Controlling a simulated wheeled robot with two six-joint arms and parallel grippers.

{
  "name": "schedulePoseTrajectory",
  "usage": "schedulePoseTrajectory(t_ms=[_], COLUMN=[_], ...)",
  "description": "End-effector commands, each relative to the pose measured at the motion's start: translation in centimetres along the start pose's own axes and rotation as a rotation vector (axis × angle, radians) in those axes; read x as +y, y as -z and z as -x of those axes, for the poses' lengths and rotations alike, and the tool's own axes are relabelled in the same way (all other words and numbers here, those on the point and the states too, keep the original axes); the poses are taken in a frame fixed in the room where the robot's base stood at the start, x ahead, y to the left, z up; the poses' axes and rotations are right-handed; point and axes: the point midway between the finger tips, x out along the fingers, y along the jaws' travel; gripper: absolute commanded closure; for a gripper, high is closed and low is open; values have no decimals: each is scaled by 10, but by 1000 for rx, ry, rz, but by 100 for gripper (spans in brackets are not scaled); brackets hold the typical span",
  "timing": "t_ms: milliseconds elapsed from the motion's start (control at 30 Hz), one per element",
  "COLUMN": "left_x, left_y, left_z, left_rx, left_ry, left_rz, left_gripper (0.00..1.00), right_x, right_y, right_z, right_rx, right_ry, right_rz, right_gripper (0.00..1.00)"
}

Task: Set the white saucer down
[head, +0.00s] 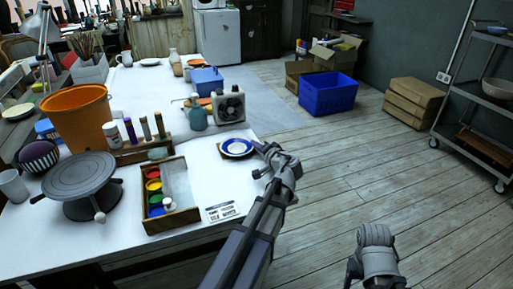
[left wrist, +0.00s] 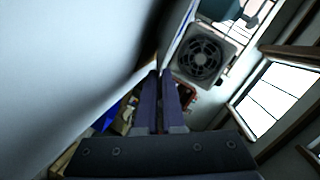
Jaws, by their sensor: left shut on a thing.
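The white saucer (head: 238,147), which shows a blue ring, is at the front right part of the white table, over a small brown square mat (head: 225,154). My left gripper (head: 260,160) is at its right edge and is shut on it. In the left wrist view the two dark fingers (left wrist: 160,104) are close together, with their tips at the edge of a large pale surface. I cannot tell whether that surface is the saucer or the table. Whether the saucer touches the mat is hard to see. My right gripper is not in view; only part of my right arm shows.
A fan (head: 228,106) stands behind the saucer and also shows in the left wrist view (left wrist: 204,53). A paint box (head: 170,198), a printed card (head: 222,211), a turntable (head: 80,178) and an orange bucket (head: 76,118) are to the left. A blue crate (head: 327,93) is on the floor.

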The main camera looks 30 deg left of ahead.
Motion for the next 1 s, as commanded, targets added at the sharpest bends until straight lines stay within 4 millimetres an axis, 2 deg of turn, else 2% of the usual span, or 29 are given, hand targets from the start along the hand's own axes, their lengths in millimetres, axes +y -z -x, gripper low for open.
schedulePoseTrajectory(t_ms=[67,100,333,633,767,1000], left_x=[2,2,1,-2,-2,-2], left_y=[-2,-1,-1,1,0,0], left_z=[-1,0,0,1,20,71], left_rx=[0,0,0,0,2,3], left_ry=[0,0,0,0,-1,-2], left_rz=[-1,0,0,0,-1,-1], left_gripper=[100,91,65,65,65,65], right_x=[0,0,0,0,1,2], right_y=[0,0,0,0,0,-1], right_z=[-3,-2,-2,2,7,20], right_rx=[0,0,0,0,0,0], right_ry=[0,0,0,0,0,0], right_rz=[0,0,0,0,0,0], right_gripper=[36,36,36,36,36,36])
